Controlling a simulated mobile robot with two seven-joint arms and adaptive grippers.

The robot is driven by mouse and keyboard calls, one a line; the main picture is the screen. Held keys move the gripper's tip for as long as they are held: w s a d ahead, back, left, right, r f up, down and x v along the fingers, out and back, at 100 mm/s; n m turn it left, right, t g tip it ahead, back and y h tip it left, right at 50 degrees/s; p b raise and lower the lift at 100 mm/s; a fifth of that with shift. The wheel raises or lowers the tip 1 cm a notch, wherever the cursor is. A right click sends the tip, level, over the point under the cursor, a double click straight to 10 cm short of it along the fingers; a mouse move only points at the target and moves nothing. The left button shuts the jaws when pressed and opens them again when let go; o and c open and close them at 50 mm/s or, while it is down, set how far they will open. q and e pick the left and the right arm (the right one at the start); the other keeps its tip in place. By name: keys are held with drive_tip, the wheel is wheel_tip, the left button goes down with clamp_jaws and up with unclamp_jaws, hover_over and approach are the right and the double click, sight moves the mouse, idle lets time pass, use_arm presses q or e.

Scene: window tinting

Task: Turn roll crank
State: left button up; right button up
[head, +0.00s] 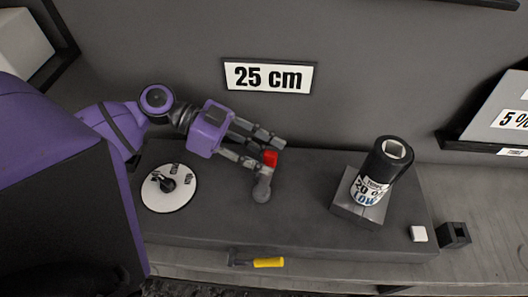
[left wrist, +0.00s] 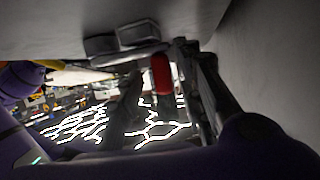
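The roll crank is a short grey arm on a round grey hub (head: 261,193) with a red handle (head: 270,158) at its upper end. It stands on the dark bench top. My left gripper (head: 267,152) is beside the red handle. Its fingers are apart, and the handle shows close to the lower finger. I cannot tell whether they touch. In the left wrist view the red handle (left wrist: 161,73) is near the dark finger at its right, with no clear grip around it. My right gripper is not in view.
A white dial (head: 180,196) with a dark pointer lies left of the crank. A labelled dark roll (head: 383,165) stands on a grey block at right. A yellow-handled tool (head: 267,262) is at the bench's front. A "25 cm" sign (head: 268,76) is on the wall.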

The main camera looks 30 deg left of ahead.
use_arm(q)
drive_tip(key=shift+w+a+r, duration=0.1)
drive_tip(key=shift+a, duration=0.1)
drive_tip(key=shift+v, duration=3.55)
drive_tip(key=shift+c, duration=0.6)
